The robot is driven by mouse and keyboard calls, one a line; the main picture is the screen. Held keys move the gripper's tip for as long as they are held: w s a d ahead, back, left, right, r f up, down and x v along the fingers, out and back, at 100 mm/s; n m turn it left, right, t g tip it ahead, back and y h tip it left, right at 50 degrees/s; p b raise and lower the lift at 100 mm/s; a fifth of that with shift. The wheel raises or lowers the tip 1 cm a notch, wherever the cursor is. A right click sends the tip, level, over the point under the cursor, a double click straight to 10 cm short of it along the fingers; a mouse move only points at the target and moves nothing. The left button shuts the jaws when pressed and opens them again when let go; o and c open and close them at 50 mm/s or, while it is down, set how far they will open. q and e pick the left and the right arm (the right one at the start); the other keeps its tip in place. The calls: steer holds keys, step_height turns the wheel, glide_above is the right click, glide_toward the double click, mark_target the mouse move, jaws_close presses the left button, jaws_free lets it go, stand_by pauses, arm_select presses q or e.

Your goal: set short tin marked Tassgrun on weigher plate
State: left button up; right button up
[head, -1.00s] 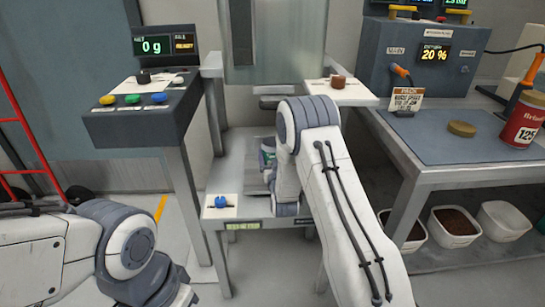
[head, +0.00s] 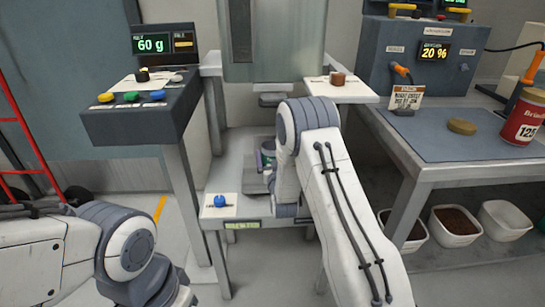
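A small tin with a greenish side (head: 268,155) is on or just above the grey weigher plate (head: 254,184), in the middle of the head view. My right arm covers its right part, and I cannot read its label. My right gripper (head: 271,179) is low beside the tin, mostly hidden behind my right wrist. I cannot see its fingertips or whether they touch the tin. The weigher display (head: 153,44) at the upper left reads 60 g. My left arm is at the lower left, and its gripper is not visible.
A button console (head: 135,112) stands left of the weigher. A blue knob (head: 221,201) is at the front left of the weigher base. A workbench (head: 440,150) at the right holds a red tin (head: 524,118) and a round lid (head: 461,126). White bins (head: 505,219) stand below.

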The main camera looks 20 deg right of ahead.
steer(key=shift+r+p, duration=0.4)
steer(key=shift+p, duration=0.15)
steer(key=s+a, duration=0.2)
steer(key=s, duration=0.9)
steer(key=shift+s+a+p, duration=0.2)
steer(key=shift+s+p, duration=0.2)
steer(key=shift+p, duration=0.05)
steer(key=shift+r, duration=0.1)
steer(key=w, duration=0.3)
steer(key=w+d, duration=0.1)
steer(key=w, duration=0.3)
steer(key=w+d, duration=0.1)
steer(key=w, duration=0.2)
steer(key=shift+w+d+b, duration=0.1)
steer(key=shift+w+b, duration=0.05)
steer(key=shift+b, duration=0.25)
steer(key=shift+w+d+f+b, duration=0.15)
steer(key=shift+w+f+b, duration=0.45)
steer(key=shift+w, duration=0.2)
steer(key=shift+f, duration=0.15)
steer(key=shift+r, duration=0.35)
steer(key=shift+f, duration=0.1)
